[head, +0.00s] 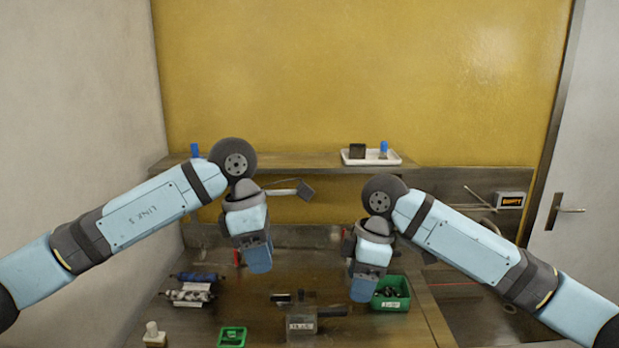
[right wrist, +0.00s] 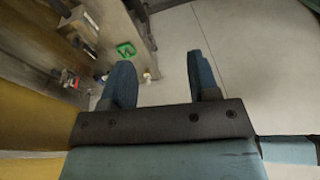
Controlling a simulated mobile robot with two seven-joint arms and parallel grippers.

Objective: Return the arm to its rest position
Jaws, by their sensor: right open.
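Both my arms reach in from the sides and bend down over the brown worktop (head: 240,295). My left gripper (head: 259,262) hangs above its middle left part, seen from behind, so the gap between its fingers is hidden. My right gripper (head: 362,290) hangs beside the green bin (head: 392,303), its blue fingertips just left of the bin in the picture. In the right wrist view its two blue fingers (right wrist: 158,68) stand apart with nothing between them.
A clear block (head: 301,324), a green frame (head: 232,336), a white fitting (head: 154,336) and rollers (head: 192,296) lie on the worktop. Behind, a shelf (head: 290,162) carries a white tray (head: 371,158). A grey door (head: 585,140) is at right.

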